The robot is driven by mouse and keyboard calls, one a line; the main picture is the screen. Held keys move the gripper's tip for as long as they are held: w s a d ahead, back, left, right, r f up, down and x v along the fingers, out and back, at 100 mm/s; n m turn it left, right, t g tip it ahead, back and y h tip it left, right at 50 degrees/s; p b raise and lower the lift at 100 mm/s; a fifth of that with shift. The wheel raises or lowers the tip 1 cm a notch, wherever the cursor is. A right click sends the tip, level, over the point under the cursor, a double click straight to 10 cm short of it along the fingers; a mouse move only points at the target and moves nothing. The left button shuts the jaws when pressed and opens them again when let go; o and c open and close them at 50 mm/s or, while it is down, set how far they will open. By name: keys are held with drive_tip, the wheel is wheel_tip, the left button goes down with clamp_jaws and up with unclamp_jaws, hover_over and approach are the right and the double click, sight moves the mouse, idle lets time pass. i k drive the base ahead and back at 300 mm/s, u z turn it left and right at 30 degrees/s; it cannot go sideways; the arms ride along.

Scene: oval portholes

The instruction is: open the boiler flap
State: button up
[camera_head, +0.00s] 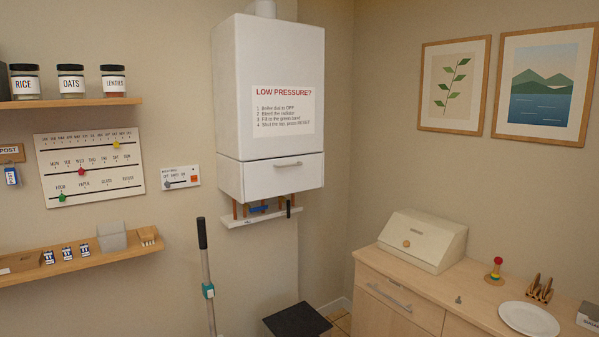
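The white boiler (265,75) hangs on the wall near the middle of the head view. Its flap (280,176) is the lower front panel, with a grey bar handle (288,164) near its top edge. The flap stands upright and flush with the front, so it looks closed. A notice headed "LOW PRESSURE?" (284,110) is on the boiler front above it. Copper pipes and a blue part (260,209) show below the boiler, over a narrow white ledge (262,219). My gripper is not in view.
A counter (390,265) with a cream bread bin (409,241) and a white plate (528,319) stands at right. Shelves with jars (71,82) are at left. A pole with a black grip (202,234) stands left of the boiler. A dark flat panel (297,320) lies below it.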

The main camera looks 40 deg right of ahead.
sight(265, 178)
drive_tip(key=k, duration=1.05)
drive_tip(key=z, duration=0.35)
drive_tip(key=i, duration=1.85)
drive_tip(key=u, duration=0.5)
drive_tip(key=i, duration=0.5)
drive_tip(key=u, duration=0.3)
